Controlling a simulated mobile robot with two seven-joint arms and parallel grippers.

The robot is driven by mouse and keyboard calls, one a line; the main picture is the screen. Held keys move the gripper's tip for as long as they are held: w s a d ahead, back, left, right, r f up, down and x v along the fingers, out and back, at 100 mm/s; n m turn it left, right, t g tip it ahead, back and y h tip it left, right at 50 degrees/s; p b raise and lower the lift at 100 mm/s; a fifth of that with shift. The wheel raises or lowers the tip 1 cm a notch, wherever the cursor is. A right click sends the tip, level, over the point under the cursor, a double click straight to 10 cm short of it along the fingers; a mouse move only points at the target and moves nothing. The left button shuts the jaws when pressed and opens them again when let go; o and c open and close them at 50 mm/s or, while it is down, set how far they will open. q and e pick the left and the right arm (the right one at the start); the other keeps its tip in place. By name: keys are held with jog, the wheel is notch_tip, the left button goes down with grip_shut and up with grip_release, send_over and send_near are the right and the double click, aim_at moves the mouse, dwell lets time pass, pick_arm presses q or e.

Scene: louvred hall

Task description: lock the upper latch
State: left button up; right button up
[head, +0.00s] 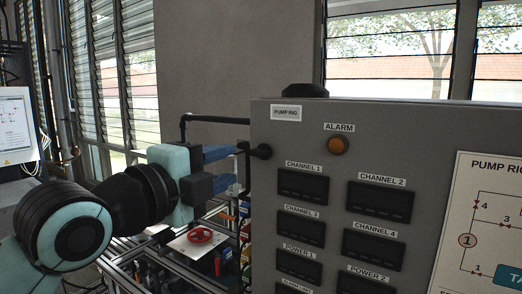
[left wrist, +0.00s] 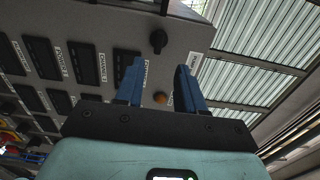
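A black knob-like latch (head: 261,151) sits at the upper left edge of the grey PUMP RIG cabinet (head: 290,140). In the left wrist view it shows as a black knob (left wrist: 158,40) on the grey face, beyond the fingertips. I cannot tell whether it is locked. My left gripper (head: 232,168) has two blue fingers apart, pointing right towards the cabinet edge, just left of the knob. In the left wrist view the gripper (left wrist: 160,66) is open with nothing between its fingers. My right gripper is not in view.
The cabinet face carries an amber alarm lamp (head: 338,145) and several dark display modules (head: 303,186). A black pipe (head: 215,119) runs above my left gripper. A red handwheel (head: 200,236) and metal framing lie below it. Louvred windows (head: 125,75) stand behind.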

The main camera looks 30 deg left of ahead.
aim_at(257, 154)
pick_arm(q)
jog(key=w, duration=0.3)
jog(key=w+p, duration=0.1)
jog(key=w, duration=0.1)
jog(key=w+p, duration=0.1)
jog(key=w, duration=0.2)
jog(key=shift+w+d, duration=0.3)
jog(key=shift+w+f, duration=0.1)
jog(key=shift+w, duration=0.3)
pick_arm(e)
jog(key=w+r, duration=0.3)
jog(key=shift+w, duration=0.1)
pick_arm(q)
jog(key=shift+w, duration=0.15)
jog(key=shift+w, duration=0.1)
jog(key=shift+c, duration=0.6)
grip_shut()
